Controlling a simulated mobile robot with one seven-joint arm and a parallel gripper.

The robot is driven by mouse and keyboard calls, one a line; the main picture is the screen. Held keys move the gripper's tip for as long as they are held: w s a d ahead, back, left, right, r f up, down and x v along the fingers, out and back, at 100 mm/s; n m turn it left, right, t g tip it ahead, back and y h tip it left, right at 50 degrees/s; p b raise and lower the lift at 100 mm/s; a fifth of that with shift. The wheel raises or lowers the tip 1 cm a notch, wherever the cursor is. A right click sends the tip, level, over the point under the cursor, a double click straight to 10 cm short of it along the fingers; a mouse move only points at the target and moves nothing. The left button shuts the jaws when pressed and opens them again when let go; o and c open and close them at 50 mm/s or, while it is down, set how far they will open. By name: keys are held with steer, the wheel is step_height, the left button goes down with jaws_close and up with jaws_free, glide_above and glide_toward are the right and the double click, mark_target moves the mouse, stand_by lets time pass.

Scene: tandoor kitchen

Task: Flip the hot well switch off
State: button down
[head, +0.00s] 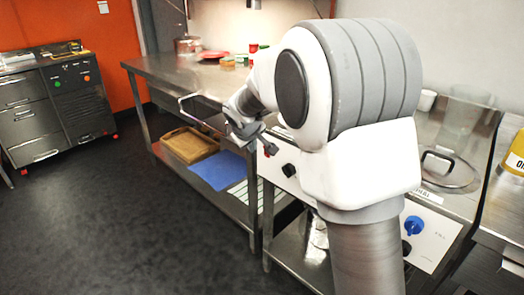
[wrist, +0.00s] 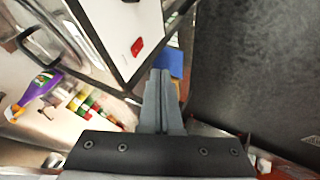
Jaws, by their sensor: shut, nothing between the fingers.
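The hot well has a white front panel (head: 432,238) with a blue knob (head: 413,225) and black knobs (head: 289,170). In the wrist view, a red switch (wrist: 137,46) sits on this white panel near its edge. My gripper (head: 268,148) is in front of the panel's left end in the head view. In the wrist view, my gripper (wrist: 160,74) is shut and empty, its fingertips just below and right of the red switch, with no clear contact visible. My arm hides the panel's middle in the head view. I cannot tell the switch's on or off position.
A steel table (head: 160,65) stands left of the hot well. Its lower shelf holds a wooden crate (head: 190,145) and a blue mat (head: 217,170). A lid (head: 445,172) lies on the hot well's top. The dark floor (head: 110,220) at left is clear.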

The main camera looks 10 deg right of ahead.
steer(key=b, duration=0.3)
glide_toward(265, 153)
steer(key=shift+a+x, duration=0.4)
steer(key=shift+x, duration=2.15)
steer(key=shift+s+d+f, duration=0.1)
steer(key=shift+d+f, duration=0.05)
steer(key=shift+d, duration=0.05)
steer(key=shift+p, duration=0.35)
steer(key=shift+d, duration=0.25)
steer(key=shift+r+p, duration=0.2)
steer(key=shift+p, duration=0.1)
